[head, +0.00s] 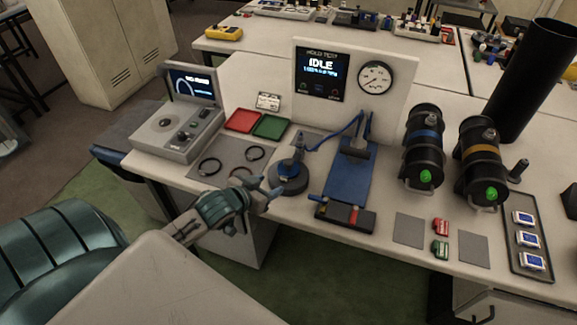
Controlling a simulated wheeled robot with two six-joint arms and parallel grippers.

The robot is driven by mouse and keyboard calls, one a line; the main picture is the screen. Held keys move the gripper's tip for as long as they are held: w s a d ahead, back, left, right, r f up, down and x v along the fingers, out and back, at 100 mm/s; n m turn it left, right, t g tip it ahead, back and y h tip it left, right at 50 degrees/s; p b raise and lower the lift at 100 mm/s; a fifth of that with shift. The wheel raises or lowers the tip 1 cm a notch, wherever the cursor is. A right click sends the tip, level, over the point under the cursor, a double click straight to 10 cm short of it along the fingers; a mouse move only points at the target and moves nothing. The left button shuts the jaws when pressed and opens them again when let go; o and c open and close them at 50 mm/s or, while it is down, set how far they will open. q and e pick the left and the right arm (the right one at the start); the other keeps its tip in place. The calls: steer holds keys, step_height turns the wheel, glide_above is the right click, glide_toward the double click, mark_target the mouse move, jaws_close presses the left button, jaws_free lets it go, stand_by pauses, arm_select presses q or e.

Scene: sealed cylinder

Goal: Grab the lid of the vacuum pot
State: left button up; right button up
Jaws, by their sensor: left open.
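The vacuum pot (289,184) is a low, dark round vessel on the white bench, left of the blue fixture. Its lid (288,167) appears to be the part on top with a blue band and a dark upright knob; where lid and pot meet is too small to tell. A blue hose (340,131) runs from near it toward the blue fixture. My left gripper (264,188) is open and empty, just left of the pot at the bench's front edge. Whether a fingertip touches the pot, I cannot tell. My right gripper is not in view.
Red (242,121) and green (271,127) trays lie behind. The blue fixture (349,178) stands close right, before a gauge panel (353,99).

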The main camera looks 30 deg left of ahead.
mark_target(286, 163)
arm_select(q)
steer(key=shift+t+h, duration=0.3)
steer(key=shift+t, duration=0.3)
steer(key=w, duration=0.3)
steer(key=w+r, duration=0.1)
steer(key=w, duration=0.2)
steer(key=shift+w+a+r, duration=0.1)
steer(key=shift+w, duration=0.1)
steer(key=x, duration=0.1)
steer(key=p+x, duration=0.1)
steer(key=x, duration=0.3)
steer(key=shift+a+f+p, duration=0.25)
steer(key=shift+a+p, duration=0.1)
steer(key=shift+p, duration=0.05)
steer(key=shift+w+f, duration=0.2)
steer(key=shift+w, duration=0.2)
steer(key=shift+s, duration=0.1)
jaws_close()
steer(key=shift+r, duration=0.15)
